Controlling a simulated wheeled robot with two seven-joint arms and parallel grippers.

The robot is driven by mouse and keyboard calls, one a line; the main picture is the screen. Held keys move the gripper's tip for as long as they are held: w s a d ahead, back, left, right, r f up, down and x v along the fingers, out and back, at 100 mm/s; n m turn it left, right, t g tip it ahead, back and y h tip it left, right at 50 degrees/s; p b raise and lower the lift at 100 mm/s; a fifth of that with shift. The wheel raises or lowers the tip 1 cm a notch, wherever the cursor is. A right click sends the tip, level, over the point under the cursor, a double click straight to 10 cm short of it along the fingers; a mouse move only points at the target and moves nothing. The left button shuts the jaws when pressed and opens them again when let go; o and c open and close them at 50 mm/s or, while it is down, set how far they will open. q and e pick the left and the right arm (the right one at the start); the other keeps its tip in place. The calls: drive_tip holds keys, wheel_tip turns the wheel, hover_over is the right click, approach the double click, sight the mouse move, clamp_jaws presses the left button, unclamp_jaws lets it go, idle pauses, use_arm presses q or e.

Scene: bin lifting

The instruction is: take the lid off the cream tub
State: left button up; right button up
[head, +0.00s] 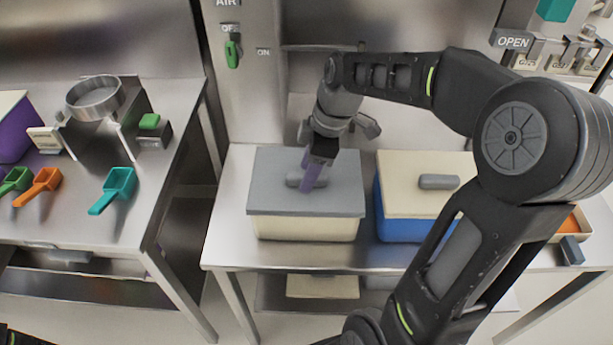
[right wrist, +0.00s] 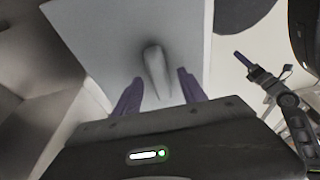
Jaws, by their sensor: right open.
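The cream tub (head: 300,228) stands on the steel table in the head view. Its grey lid (head: 345,195) is on top and covers the opening. The lid's grey handle (head: 293,176) is partly hidden by my right gripper (head: 309,178). In the right wrist view, the handle (right wrist: 157,70) sits on the lid (right wrist: 105,38) between the two purple fingers of my right gripper (right wrist: 158,95), with space on both sides. The fingers are open. I cannot tell whether their tips reach down around the handle. My left gripper is not in view.
A blue tub (head: 397,228) with a cream lid (head: 400,195) stands just right of the cream tub. My right arm reaches across above it. A side table on the left holds a teal scoop (head: 116,187), an orange scoop (head: 40,186) and a metal ring (head: 95,98).

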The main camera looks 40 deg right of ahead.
drive_tip(key=shift+f+b, duration=0.2)
drive_tip(key=shift+b, duration=0.1)
idle(0.6)
clamp_jaws()
idle(0.6)
